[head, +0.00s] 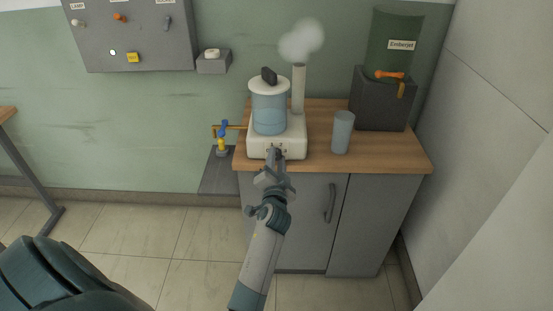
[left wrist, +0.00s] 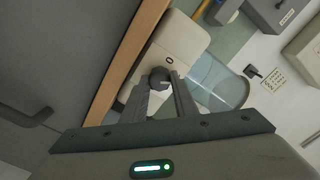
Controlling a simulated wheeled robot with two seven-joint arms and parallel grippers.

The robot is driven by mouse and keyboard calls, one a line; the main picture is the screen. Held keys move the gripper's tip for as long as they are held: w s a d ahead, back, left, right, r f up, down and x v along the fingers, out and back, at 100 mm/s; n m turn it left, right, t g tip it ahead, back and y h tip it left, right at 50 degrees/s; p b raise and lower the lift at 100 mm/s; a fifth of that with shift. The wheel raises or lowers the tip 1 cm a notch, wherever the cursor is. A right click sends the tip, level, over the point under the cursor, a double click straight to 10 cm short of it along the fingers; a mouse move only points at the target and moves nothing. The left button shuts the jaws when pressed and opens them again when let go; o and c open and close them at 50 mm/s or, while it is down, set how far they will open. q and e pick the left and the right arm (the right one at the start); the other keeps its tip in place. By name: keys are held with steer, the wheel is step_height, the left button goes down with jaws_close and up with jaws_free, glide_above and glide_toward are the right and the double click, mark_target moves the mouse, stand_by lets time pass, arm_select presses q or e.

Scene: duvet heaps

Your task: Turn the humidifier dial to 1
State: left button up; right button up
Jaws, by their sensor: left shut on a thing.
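The humidifier is a white base (head: 259,143) with a blue water tank (head: 268,112) and a dark-knobbed lid, on the wooden counter. Mist rises from its tall spout (head: 298,88). In the left wrist view its white body (left wrist: 180,42) and tank (left wrist: 217,82) lie tilted. The dark round dial (left wrist: 159,76) sits between the fingertips there. My left gripper (head: 275,155) is at the base's front face, shut on the dial. The fingers hide most of the dial in the head view. I cannot read its numbers or setting. My right gripper is not in view.
A blue-grey cup (head: 342,132) stands right of the humidifier on the counter (head: 400,156). Behind it is a grey dispenser box (head: 380,105) with a green container (head: 396,35). A blue-and-yellow valve (head: 221,138) is at the left. A grey wall panel (head: 140,45) hangs at upper left.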

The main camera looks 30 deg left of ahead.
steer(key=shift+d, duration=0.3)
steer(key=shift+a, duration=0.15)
arm_select(q)
steer(key=o, duration=1.1)
steer(key=shift+c, duration=0.2)
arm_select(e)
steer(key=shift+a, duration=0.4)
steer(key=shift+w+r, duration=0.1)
arm_select(q)
steer(key=shift+s, duration=0.1)
